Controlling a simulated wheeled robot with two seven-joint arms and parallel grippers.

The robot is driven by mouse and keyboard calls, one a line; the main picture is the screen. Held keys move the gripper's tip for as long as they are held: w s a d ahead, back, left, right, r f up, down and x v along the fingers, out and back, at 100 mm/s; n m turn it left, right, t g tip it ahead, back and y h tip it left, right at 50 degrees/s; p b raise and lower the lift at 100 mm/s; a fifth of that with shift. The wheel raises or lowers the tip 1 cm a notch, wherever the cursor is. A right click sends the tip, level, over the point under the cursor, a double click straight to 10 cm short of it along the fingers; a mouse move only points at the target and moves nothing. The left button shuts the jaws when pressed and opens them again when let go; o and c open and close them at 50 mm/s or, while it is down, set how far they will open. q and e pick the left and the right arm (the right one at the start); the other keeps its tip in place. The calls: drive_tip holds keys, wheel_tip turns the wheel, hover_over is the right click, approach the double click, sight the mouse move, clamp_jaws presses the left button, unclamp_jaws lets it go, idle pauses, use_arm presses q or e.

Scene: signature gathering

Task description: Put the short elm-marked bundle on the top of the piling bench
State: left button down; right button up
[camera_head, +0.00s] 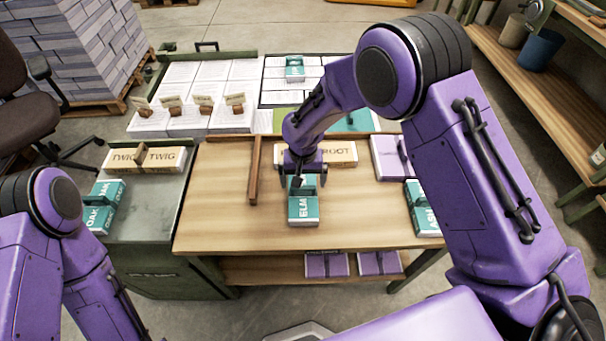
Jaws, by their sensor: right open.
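The short elm-marked bundle (304,210), teal and white with "ELM" lettering, stands on the wooden top of the bench (225,222), near its middle. I take this wooden bench to be the piling bench. My right gripper (302,183) points down at the far end of the elm bundle and is open. It hides part of the bundle's far end, and I cannot tell whether its fingers touch it. My left arm shows at the lower left, but its gripper is out of view.
A long "ROOT" bundle (340,153) lies behind the gripper, beside a wooden divider (254,170). A purple bundle (387,160) and a teal bundle (424,210) are at the right. "TWIG" (163,159) and "OAK" (104,198) bundles sit on the left cabinet (150,222).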

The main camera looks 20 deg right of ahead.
sight(303, 188)
drive_tip(key=shift+r, duration=2.2)
